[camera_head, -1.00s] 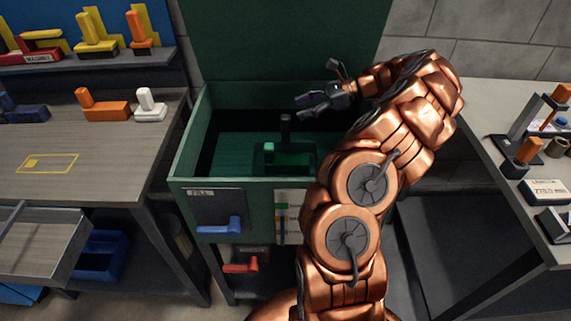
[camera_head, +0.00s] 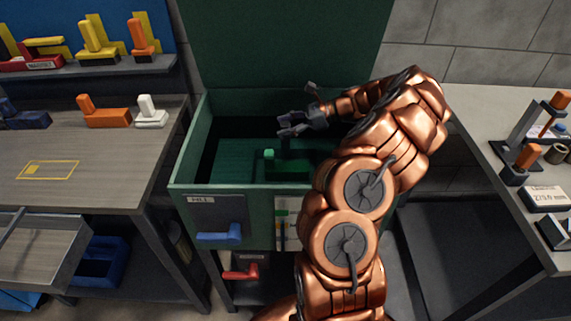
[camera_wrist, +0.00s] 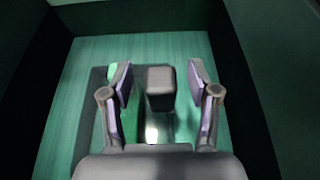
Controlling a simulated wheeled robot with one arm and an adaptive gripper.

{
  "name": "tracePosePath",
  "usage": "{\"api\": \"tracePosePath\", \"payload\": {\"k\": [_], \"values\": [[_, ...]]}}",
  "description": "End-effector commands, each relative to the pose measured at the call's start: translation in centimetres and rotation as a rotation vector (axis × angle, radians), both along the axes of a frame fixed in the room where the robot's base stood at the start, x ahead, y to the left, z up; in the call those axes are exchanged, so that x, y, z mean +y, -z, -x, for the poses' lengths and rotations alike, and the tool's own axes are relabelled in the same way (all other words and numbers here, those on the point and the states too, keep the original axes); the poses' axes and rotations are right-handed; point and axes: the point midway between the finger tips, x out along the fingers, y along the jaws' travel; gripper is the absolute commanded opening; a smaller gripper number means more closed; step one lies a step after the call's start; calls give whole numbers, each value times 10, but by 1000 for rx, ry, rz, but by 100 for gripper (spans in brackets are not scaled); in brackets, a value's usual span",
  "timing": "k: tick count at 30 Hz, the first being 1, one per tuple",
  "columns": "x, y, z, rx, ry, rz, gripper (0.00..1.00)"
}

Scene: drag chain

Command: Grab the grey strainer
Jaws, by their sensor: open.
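The grey strainer shows in the wrist view as a dark grey block-shaped handle (camera_wrist: 160,88) standing up between my gripper's fingers, with gaps on both sides. Its lower part is hard to make out below the handle. The gripper is open, with one finger on each side of the handle in the wrist view (camera_wrist: 160,76). A bright green piece (camera_head: 269,155) shows below the gripper, partly in shadow.

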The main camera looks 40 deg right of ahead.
Motion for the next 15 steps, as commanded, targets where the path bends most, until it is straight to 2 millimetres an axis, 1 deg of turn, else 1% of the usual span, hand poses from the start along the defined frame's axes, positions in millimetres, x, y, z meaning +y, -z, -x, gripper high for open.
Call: {"api": "tracePosePath", "payload": {"k": [6,15], "values": [[0,0,-1,-1,1,2,60],[0,0,-1,-1,1,2,29]]}}
